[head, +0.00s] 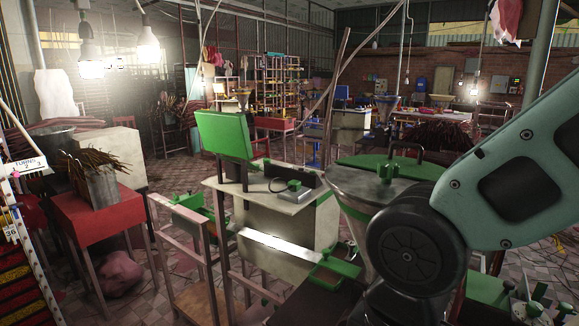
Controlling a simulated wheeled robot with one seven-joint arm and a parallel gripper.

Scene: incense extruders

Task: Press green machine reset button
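The green machine (282,228) stands in the middle of the head view, with a pale body and green parts. A green box (224,134) rises above its light top at the left. A small dark device (291,189) lies on that top. I cannot make out a reset button on any of these parts. A large funnel with a green lid (358,162) stands just right of the machine, partly hidden by my arm. My teal arm crosses the right side of the view. My gripper is not in view.
A red table (97,210) with a metal bucket of brown sticks (103,186) stands at the left. A wooden frame (190,245) and a green bracket (335,270) stand in front of the machine. Tiled floor shows between the furniture. Shelves and other machines fill the back.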

